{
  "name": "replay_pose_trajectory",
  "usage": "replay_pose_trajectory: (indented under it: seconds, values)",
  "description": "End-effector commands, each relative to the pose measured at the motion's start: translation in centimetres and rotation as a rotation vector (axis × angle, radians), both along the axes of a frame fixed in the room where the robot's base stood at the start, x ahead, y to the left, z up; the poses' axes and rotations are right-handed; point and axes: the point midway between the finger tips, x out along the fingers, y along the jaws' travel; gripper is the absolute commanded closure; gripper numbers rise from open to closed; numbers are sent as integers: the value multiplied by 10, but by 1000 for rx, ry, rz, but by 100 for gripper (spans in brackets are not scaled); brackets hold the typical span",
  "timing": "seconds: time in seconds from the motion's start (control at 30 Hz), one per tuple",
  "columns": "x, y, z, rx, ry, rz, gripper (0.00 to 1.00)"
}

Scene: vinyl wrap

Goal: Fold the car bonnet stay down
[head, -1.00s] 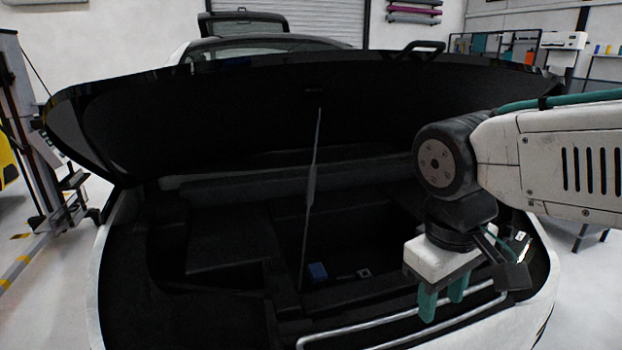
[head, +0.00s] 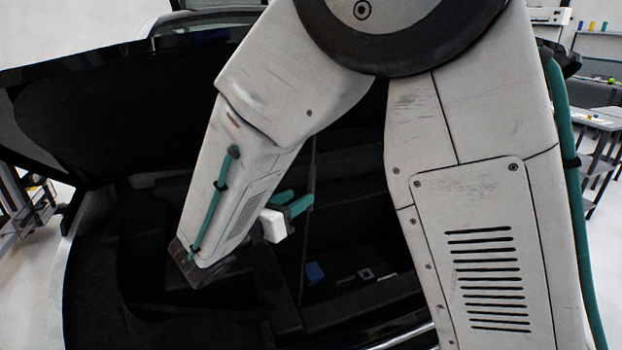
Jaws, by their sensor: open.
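The car bonnet (head: 100,115) is raised, its dark underside facing me. The bonnet stay (head: 302,255) is a thin grey rod standing nearly upright from the front compartment. Its upper part runs up behind my arm, so its top end is hidden. My gripper (head: 297,198), with teal fingers, is open and points right at about the stay's middle height. The fingertips are at or very close to the stay in the picture. I cannot tell whether the rod lies between them or whether they touch it.
My arm covers much of the middle and right of the view. The open front compartment (head: 350,235) lies below the bonnet, with a small blue item (head: 315,272) inside. A workbench (head: 592,118) stands at the far right, and a lift post (head: 20,205) at the left.

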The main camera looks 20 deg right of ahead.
Motion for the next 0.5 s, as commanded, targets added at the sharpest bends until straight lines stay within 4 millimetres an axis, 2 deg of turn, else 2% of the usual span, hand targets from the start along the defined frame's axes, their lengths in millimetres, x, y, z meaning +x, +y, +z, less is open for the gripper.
replay_pose_trajectory:
  seconds: [0.13, 0.33, 0.5]
  values:
    - [6, -11, 0, -3, 1, -2, 59]
    - [22, -44, 0, -1, 0, -11, 59]
    - [33, -64, 0, -1, 0, -9, 59]
